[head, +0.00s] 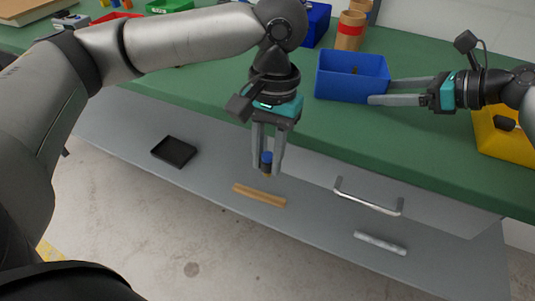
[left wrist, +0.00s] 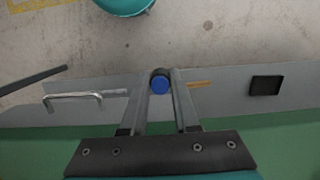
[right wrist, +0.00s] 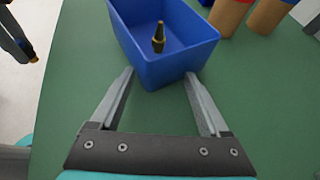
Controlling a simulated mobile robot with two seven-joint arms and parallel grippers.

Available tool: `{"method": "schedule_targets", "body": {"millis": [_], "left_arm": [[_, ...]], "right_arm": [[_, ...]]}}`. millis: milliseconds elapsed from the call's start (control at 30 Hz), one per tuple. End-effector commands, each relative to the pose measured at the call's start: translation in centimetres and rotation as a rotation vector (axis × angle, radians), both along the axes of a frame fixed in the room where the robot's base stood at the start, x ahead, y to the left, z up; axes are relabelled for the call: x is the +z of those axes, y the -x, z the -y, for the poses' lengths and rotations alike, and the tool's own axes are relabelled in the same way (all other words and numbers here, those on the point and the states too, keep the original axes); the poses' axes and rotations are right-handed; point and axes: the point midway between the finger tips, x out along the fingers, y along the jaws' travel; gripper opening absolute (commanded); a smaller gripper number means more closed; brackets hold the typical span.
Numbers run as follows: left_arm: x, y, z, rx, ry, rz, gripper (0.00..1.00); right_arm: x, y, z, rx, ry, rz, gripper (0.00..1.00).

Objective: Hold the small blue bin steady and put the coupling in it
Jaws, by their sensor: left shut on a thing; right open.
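My left gripper (head: 266,168) is shut on the coupling (head: 266,158), a small part with a blue end, a dark body and a brass-coloured tip. It hangs in front of the green bench edge. In the left wrist view the coupling's round blue end (left wrist: 160,86) shows between the fingers. The small blue bin (head: 340,78) stands upright on the bench top, further back and to the right. My right gripper (right wrist: 160,74) is open, its fingers on either side of the bin's near corner; I cannot tell whether they touch it. A dark, brass-coloured fitting (right wrist: 159,38) stands inside the bin.
Brown cylinders (head: 350,30) and another blue bin (head: 317,22) stand behind the small bin. A yellow bin (head: 505,135) is at the right. A lower grey shelf holds a black tray (head: 174,151), a wooden bar (head: 260,195) and a metal bar (head: 380,243). A drawer handle (head: 368,200) sticks out.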

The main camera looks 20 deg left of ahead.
Motion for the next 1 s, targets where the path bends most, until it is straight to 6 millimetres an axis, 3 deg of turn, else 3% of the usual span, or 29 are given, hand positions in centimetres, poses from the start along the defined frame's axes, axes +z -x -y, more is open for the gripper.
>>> {"method": "schedule_targets", "body": {"millis": [67,633,967,1000], "left_arm": [[0.01,0.00,0.01,0.000,0.000,0.000,0.00],[0.01,0.00,0.00,0.000,0.000,0.000,0.00],[0.01,0.00,0.00,0.000,0.000,0.000,0.00],[0.01,0.00,0.00,0.000,0.000,0.000,0.00]], "right_arm": [[0.01,0.00,0.00,0.000,0.000,0.000,0.65],[0.01,0.00,0.00,0.000,0.000,0.000,0.01],[0.01,0.00,0.00,0.000,0.000,0.000,0.00],[0.01,0.00,0.00,0.000,0.000,0.000,0.04]]}}
